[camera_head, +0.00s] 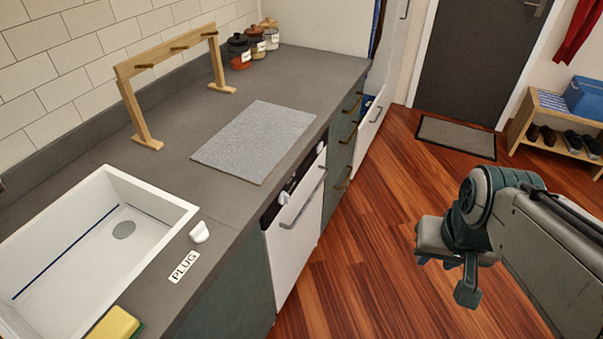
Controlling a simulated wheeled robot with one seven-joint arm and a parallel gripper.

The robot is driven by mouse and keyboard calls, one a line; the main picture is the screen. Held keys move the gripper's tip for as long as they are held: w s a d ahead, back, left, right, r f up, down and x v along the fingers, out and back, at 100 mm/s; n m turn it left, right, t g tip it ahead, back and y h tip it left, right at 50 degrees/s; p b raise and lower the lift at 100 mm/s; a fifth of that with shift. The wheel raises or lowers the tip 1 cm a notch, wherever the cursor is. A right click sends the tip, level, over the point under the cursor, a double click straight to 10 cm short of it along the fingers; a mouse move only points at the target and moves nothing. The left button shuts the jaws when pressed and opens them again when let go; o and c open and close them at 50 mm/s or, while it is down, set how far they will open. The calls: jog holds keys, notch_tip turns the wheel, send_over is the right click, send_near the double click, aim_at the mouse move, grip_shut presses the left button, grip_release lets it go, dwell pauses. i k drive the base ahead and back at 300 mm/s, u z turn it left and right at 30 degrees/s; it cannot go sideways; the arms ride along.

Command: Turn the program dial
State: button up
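A white-fronted dishwasher (297,232) is set under the counter, with a dark control strip (272,210) along its top and a grey bar handle (304,200). Small pale knob-like parts show on the strip, one near its left end (285,195) and one near its right end (320,147). I cannot tell which is the program dial or how it is turned. My gripper (446,278) hangs over the wooden floor, well to the right of the dishwasher and apart from it. Its fingers look spread and hold nothing visible.
Drawer handles (347,132) stick out beyond the dishwasher. Floor (365,240) between is clear.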

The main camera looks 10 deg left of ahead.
aim_at(284, 198)
jog(key=k, duration=0.45)
jog(key=u, duration=1)
jog(key=i, duration=0.65)
jog(key=z, duration=0.8)
